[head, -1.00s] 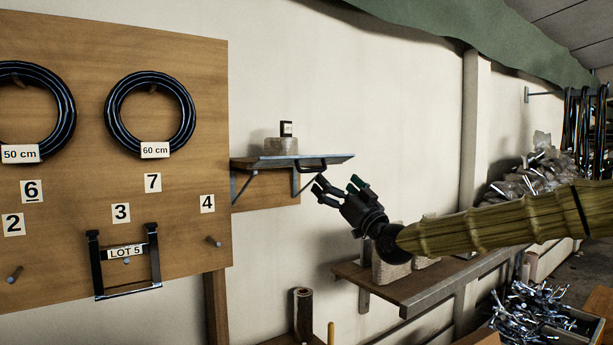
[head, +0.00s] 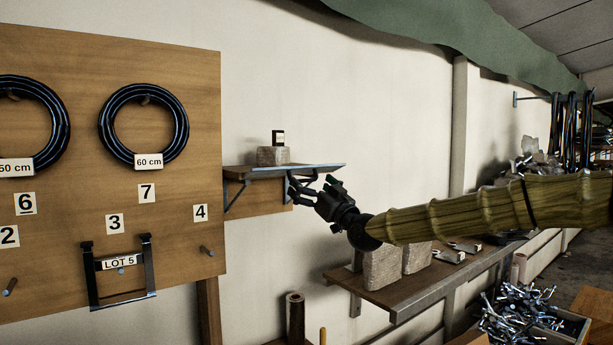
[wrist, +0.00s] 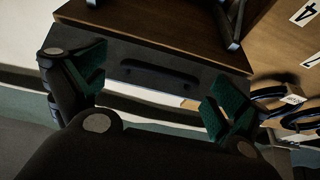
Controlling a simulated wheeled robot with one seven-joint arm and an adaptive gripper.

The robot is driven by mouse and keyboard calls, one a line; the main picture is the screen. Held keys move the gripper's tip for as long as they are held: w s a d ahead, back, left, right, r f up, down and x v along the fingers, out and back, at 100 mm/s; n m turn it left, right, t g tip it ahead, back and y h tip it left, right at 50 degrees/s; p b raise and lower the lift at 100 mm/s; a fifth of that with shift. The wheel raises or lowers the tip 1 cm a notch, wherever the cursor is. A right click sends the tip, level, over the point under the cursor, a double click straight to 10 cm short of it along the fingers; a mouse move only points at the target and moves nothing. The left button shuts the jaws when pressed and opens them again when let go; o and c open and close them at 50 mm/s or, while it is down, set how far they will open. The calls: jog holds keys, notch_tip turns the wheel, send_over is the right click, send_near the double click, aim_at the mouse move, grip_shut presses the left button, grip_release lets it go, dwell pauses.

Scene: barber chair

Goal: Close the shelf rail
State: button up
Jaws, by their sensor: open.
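The small wall shelf (head: 235,172) carries a thin grey panel (head: 325,167) that sticks out past its wooden part at the right. In the wrist view this panel (wrist: 205,82) is dark and has a black bar handle (wrist: 158,75) on it. The wooden underside and a metal bracket show beyond it. My gripper (head: 314,187) is just below the panel's outer end in the head view. In the wrist view my gripper (wrist: 157,86) is open, with green-padded fingers on either side of the handle. I see no clear contact. In the head view my fingers partly overlap the handle area.
A small block (head: 272,156) with a dark tag stands on the shelf. A pegboard (head: 180,80) with cable coils (head: 143,108) is at the left. A lower wooden shelf (head: 420,292) with pale blocks lies below my arm.

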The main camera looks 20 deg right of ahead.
jog(key=shift+p+x, duration=0.4)
jog(key=shift+x, duration=1.1)
